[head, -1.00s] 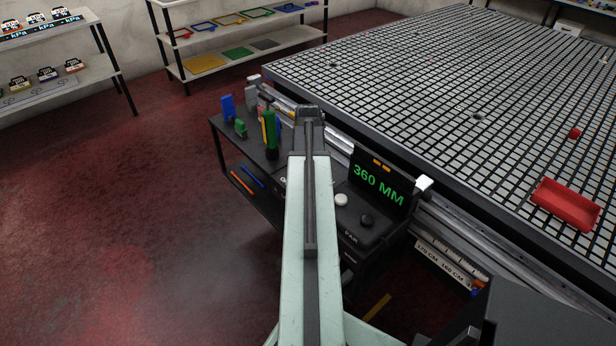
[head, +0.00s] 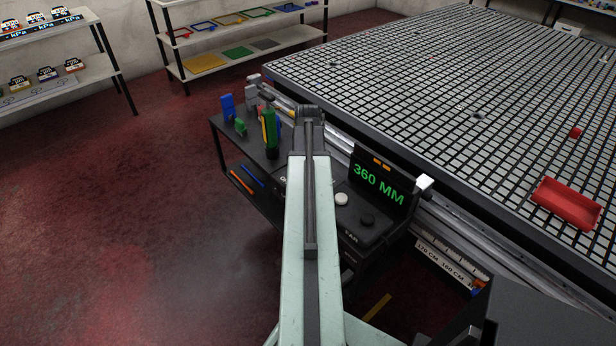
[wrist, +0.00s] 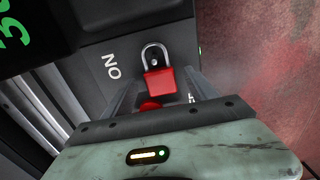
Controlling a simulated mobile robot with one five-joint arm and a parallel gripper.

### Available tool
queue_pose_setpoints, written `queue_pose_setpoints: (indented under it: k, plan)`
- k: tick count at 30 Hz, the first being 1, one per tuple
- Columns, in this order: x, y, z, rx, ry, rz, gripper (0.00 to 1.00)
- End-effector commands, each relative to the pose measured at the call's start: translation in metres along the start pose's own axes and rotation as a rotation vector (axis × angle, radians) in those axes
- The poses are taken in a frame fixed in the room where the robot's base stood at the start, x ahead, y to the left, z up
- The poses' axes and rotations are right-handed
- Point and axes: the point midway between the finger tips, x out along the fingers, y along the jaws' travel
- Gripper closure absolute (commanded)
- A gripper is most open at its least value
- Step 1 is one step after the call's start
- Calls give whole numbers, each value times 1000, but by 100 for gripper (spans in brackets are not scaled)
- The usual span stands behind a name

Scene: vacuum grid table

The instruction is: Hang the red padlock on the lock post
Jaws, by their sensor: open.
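The red padlock (wrist: 161,81) shows in the wrist view with its silver shackle toward the top of the picture, against a dark panel lettered "ON". My gripper (wrist: 160,77) is open, with one finger on each side of the padlock body and gaps to both. Part of another red thing (wrist: 150,105) shows below the padlock, nearer my gripper. In the head view my arm hides the padlock and gripper.
A dark console (head: 362,232) with a "360 MM" display (head: 379,185) stands right of my arm. A black cart top (head: 240,150) with blue and green pieces is to the left. The grid table (head: 450,85) holds a red tray (head: 566,203). Red floor lies open at left.

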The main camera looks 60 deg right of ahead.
Motion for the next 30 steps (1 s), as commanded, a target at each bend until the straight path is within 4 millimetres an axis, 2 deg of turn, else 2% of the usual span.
queue_pose_setpoints:
  k: [5,12,16,30]
  plan:
    - [-15,0,0,0,0,0,33]
    - [-58,0,0,0,0,0,33]
    - [-77,0,0,-1,0,0,33]
    - [-78,0,0,-1,0,0,33]
